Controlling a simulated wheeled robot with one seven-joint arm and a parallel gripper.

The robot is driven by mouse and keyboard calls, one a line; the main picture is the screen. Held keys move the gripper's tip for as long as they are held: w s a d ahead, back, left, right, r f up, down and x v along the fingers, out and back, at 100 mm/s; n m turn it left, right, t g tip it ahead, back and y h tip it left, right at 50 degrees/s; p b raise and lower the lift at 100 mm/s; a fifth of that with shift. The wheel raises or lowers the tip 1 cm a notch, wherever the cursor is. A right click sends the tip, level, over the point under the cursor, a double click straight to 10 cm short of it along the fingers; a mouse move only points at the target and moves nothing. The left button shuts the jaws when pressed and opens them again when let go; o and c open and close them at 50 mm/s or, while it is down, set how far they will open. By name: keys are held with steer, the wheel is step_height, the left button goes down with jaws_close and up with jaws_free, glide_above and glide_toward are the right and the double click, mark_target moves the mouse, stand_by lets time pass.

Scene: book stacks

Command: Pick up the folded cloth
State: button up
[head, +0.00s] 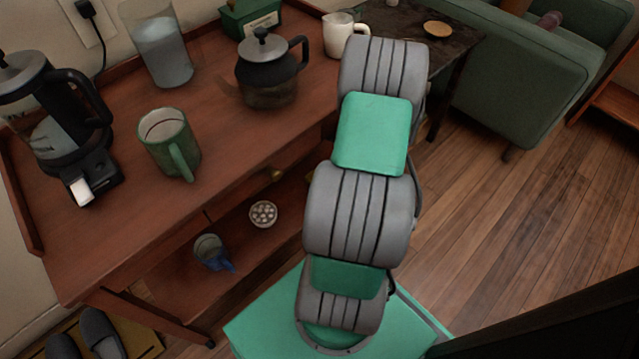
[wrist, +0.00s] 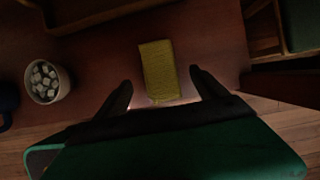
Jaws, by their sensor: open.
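The folded cloth (wrist: 160,70) is a small yellow-green rectangle lying flat on a reddish-brown wooden surface in the wrist view. My gripper (wrist: 159,90) is open and empty, with one dark finger to each side of the cloth's near end. The cloth lies between and beyond the fingertips, and I cannot tell how far below them it is.
A bowl of pale cubes (wrist: 47,82) stands left of the cloth; it also shows on the lower shelf in the head view (head: 263,214). A blue-and-grey item (head: 212,255) is nearby. Above, the tabletop holds a green mug (head: 168,142) and a dark teapot (head: 268,72).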

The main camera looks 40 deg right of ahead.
steer(key=b+x, duration=0.1)
steer(key=x, duration=0.3)
steer(key=shift+f+b, duration=0.2)
steer(key=shift+b, duration=0.2)
steer(key=shift+r, duration=0.15)
steer(key=c, duration=1.5)
steer(key=shift+c, duration=0.2)
steer(key=shift+r, duration=0.15)
